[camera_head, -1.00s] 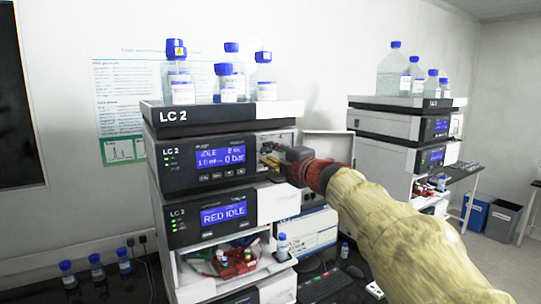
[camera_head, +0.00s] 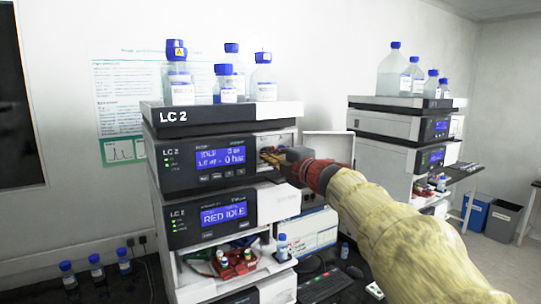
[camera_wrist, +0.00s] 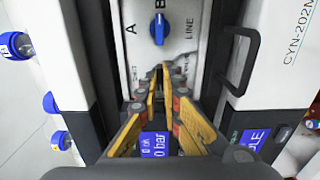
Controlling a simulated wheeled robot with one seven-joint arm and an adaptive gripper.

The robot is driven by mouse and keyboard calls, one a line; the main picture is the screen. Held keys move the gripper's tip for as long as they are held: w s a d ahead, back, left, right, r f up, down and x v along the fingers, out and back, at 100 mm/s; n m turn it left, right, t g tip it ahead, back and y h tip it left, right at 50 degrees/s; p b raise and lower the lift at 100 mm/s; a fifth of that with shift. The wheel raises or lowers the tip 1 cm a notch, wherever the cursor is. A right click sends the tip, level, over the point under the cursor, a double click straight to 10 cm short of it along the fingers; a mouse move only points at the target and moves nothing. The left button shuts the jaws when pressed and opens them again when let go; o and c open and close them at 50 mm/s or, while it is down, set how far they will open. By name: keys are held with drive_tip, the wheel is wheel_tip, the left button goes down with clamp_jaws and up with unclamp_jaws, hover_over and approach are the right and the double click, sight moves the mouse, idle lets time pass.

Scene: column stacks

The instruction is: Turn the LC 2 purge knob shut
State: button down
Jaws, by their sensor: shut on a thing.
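The LC 2 stack (camera_head: 200,118) stands left of centre in the head view, and its upper module (camera_head: 190,178) has an open front bay at its right end. My gripper (camera_head: 268,155) reaches into this bay from the right. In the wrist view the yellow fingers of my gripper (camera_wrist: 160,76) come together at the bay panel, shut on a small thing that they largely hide. By its place this is the purge knob, but its angle cannot be told. A blue knob (camera_wrist: 158,29) with A, B and LINE marks sits just beyond the fingertips, apart from them.
An open white door (camera_head: 325,146) stands right of the bay, and its dark handle (camera_wrist: 240,62) shows close by in the wrist view. Blue-capped bottles (camera_head: 228,82) stand on top of the stack. A second stack (camera_head: 385,125) is at the right.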

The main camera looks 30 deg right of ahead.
drive_tip(key=shift+p, duration=0.4)
drive_tip(key=m+p, duration=0.4)
drive_tip(key=shift+r+p, duration=0.2)
drive_tip(key=shift+p, duration=0.2)
drive_tip(key=m+p, duration=0.4)
drive_tip(key=p, duration=0.1)
drive_tip(key=shift+m, duration=0.3)
drive_tip(key=m+p, duration=0.5)
drive_tip(key=p, duration=0.1)
drive_tip(key=shift+f, duration=0.1)
drive_tip(key=shift+f+m+p, duration=0.15)
drive_tip(key=shift+m+p, duration=1.6)
drive_tip(key=shift+m, duration=0.65)
drive_tip(key=c, duration=2)
unclamp_jaws()
